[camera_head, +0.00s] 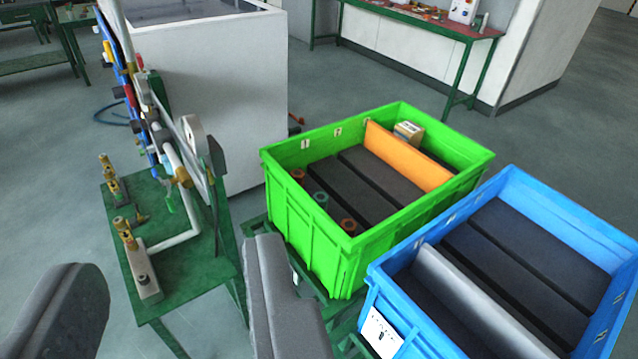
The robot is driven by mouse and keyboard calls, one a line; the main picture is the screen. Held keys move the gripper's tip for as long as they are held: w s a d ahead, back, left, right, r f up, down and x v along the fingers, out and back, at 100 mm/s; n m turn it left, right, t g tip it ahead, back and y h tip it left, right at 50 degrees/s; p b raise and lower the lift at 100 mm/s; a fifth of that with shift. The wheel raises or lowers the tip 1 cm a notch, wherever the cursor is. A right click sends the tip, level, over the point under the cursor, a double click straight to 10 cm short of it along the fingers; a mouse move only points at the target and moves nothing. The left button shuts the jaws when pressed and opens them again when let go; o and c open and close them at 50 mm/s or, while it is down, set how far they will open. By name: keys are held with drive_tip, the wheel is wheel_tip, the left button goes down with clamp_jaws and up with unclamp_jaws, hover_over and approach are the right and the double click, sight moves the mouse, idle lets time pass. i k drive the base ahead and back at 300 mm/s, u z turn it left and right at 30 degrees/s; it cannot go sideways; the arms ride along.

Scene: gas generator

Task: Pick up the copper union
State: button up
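My gripper (170,262) is open and empty, with its two grey fingers far apart at the bottom left of the view. The green crate (312,252) stands right of and beyond the right finger. In its left end are small round fittings: a copper-brown one (298,176), a teal one (321,199) and another copper-brown one (348,226). They are too small to tell which is the copper union. The gripper is apart from them. Their lower parts are hidden in the crate.
A blue crate (606,214) with dark dividers stands at the right. A green stand (185,292) with pipes and valves is at the left, partly between the fingers. A small cardboard box (408,132) sits in the green crate. A white cabinet (235,100) stands behind.

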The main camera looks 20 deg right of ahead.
sight(298, 175)
drive_tip(key=i, duration=1)
drive_tip(key=z, duration=0.05)
